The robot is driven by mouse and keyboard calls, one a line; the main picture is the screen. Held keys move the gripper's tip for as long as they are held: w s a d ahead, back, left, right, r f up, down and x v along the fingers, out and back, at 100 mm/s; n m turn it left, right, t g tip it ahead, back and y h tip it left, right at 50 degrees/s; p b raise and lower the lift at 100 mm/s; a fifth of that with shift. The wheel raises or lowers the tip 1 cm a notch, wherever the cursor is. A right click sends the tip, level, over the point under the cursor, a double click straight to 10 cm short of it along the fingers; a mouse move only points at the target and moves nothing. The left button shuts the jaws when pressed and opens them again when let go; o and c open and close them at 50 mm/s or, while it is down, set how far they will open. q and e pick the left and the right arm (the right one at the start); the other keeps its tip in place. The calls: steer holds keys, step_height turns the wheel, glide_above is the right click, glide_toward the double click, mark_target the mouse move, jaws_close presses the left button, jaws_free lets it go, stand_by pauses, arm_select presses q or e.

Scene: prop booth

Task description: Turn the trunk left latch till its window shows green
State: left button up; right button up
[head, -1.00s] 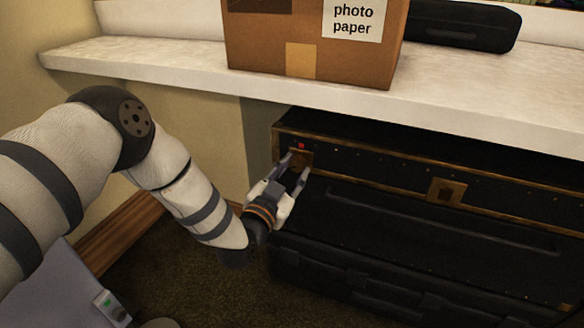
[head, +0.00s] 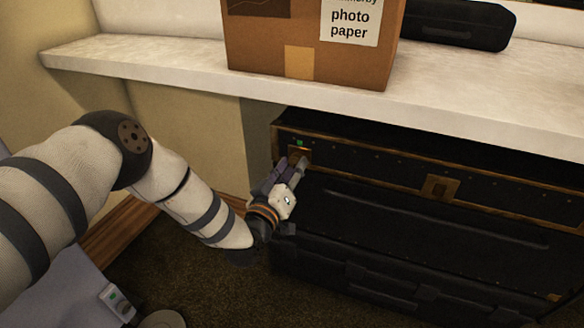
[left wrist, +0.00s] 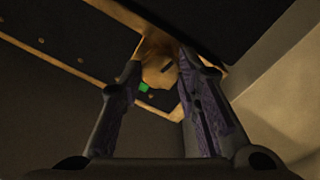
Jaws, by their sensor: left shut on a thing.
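The black trunk (head: 350,157) with brass edging is under the white counter. Its left latch (head: 298,152) is a brass plate at the trunk's front left; the latch also shows in the left wrist view (left wrist: 158,72). The small window (head: 300,142) just above the latch shows green, and it is green in the left wrist view too (left wrist: 144,87). My left gripper (head: 294,163) is at the latch, its fingers shut on the latch's turning part, which they mostly hide in the head view. My right gripper is in neither view.
A second brass latch (head: 440,188) sits farther right on the trunk. A black case (head: 400,255) stands in front, below my left gripper. The counter (head: 180,63) overhangs the trunk and bears a photo paper box (head: 300,45) and a dark case (head: 460,25).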

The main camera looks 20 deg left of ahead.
arm_select(q)
steer(key=shift+n, duration=1)
steer(key=o, duration=1.2)
steer(key=s, duration=1.2)
steer(key=shift+a+f, duration=0.25)
steer(key=shift+f, duration=0.1)
